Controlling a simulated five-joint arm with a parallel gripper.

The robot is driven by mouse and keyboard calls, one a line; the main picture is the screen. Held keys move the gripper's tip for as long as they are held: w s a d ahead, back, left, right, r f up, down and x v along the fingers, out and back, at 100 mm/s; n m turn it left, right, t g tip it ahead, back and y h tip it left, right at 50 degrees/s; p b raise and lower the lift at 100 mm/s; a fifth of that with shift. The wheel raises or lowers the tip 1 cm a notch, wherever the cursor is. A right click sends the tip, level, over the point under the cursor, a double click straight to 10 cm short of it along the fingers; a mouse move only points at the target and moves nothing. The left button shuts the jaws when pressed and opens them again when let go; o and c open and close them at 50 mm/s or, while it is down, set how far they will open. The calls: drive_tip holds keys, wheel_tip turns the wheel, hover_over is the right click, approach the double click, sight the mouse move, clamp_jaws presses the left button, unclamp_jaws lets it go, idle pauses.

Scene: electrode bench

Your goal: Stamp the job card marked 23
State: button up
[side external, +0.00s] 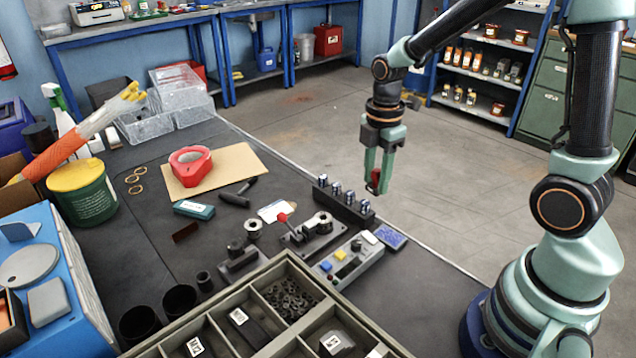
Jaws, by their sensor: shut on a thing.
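My gripper (377,188) hangs with its fingers down, above and behind the right edge of the dark bench in the picture. It is shut on a small red and dark thing (375,181), which may be the stamp; the fingers hide part of it. A blue pad (390,236), perhaps an ink pad, lies on the bench below and right of the gripper.
A black rack (344,205) with several metal cylinders stands near the bench edge. A grey control box (347,262), a red-knobbed clamp (313,232) and a hammer (238,195) lie nearby.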

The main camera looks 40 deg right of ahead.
approach(390, 236)
drive_tip(key=shift+f, duration=2.5)
drive_tip(key=shift+f, duration=0.6)
idle(0.4)
drive_tip(key=shift+w+r, duration=0.1)
drive_tip(key=shift+r, duration=3.45)
